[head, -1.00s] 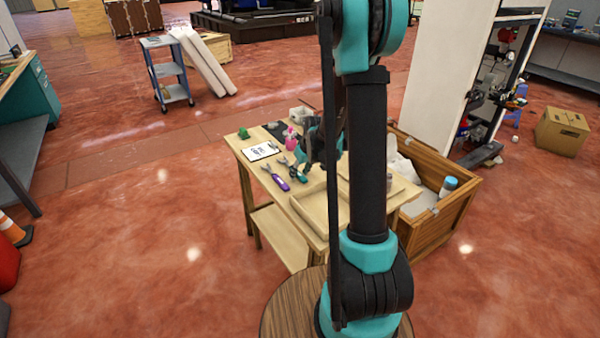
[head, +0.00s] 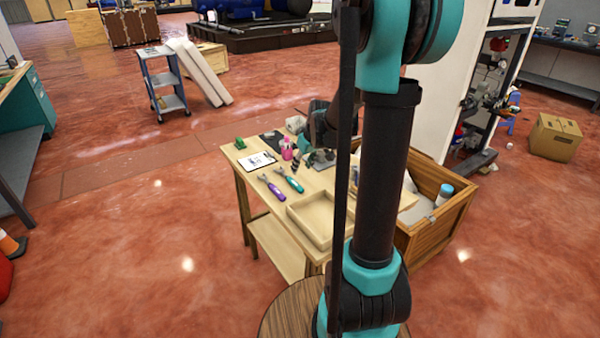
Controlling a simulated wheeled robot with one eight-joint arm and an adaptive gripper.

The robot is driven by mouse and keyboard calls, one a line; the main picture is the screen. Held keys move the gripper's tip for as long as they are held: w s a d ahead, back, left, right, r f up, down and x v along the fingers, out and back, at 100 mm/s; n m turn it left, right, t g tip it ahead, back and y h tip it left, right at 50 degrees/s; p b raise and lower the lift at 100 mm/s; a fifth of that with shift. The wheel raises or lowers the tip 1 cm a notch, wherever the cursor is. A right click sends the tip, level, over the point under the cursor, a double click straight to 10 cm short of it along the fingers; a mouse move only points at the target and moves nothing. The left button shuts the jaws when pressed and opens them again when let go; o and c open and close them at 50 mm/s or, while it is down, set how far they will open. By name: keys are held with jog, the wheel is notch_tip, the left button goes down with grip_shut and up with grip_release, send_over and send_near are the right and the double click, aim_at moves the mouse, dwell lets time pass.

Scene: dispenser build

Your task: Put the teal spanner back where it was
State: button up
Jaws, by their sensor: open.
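The teal spanner (head: 291,181) lies on the wooden worktable (head: 245,187), its handle toward the front right. It is just right of the purple spanner (head: 273,188) and roughly parallel to it. My gripper (head: 302,157) is open, behind and slightly right of the teal spanner and apart from it. My arm hides part of the table's right side, and the fingertips are small and hard to make out.
A shallow wooden tray (head: 296,222) sits in front of the spanners. A pink bottle (head: 287,150), a white clipboard (head: 256,161) and a small green item (head: 240,143) stand or lie behind. A wooden crate (head: 435,232) is at right.

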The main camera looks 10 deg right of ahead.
jog(key=s+f+m, duration=0.1)
jog(key=s, duration=0.7)
jog(key=s+f+m+h, duration=0.1)
jog(key=s+m, duration=0.1)
jog(key=s, duration=0.6)
jog(key=s+f+m, duration=0.1)
jog(key=s, duration=0.7)
jog(key=shift+s+d+f+m+h, duration=0.2)
jog(key=shift+f+m+h, duration=0.1)
jog(key=shift+f+h, duration=0.1)
jog(key=shift+s+f, duration=0.1)
jog(key=shift+s, duration=0.1)
jog(key=shift+d, duration=0.1)
